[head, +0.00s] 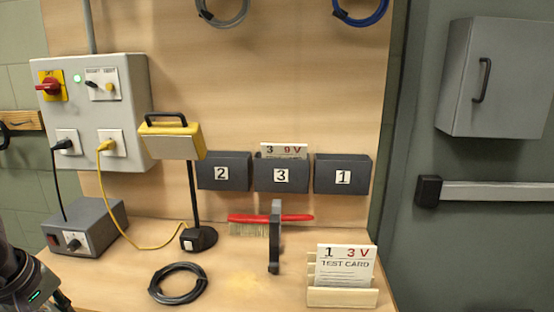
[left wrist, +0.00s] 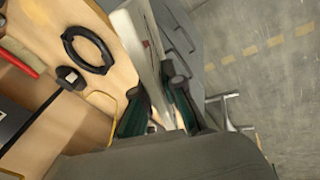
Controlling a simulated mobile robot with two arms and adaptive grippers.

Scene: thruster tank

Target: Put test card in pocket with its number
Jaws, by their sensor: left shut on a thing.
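A test card (head: 345,265) reading "1 3 V" stands in a pale wooden rack (head: 342,297) at the front right of the bench. Another card (head: 284,151) reading "3 9 V" stands in the dark pocket marked 3 (head: 281,175). The pocket marked 2 (head: 222,173) is to its left and the pocket marked 1 (head: 342,175) to its right; no card shows above either. In the left wrist view, my left gripper (left wrist: 160,112) is shut on a pale, thin card (left wrist: 142,50) seen nearly edge-on; its number is unreadable. My right gripper is out of view.
A yellow lamp (head: 172,140), a black cable coil (head: 178,284) and a grey power box (head: 86,227) stand left.

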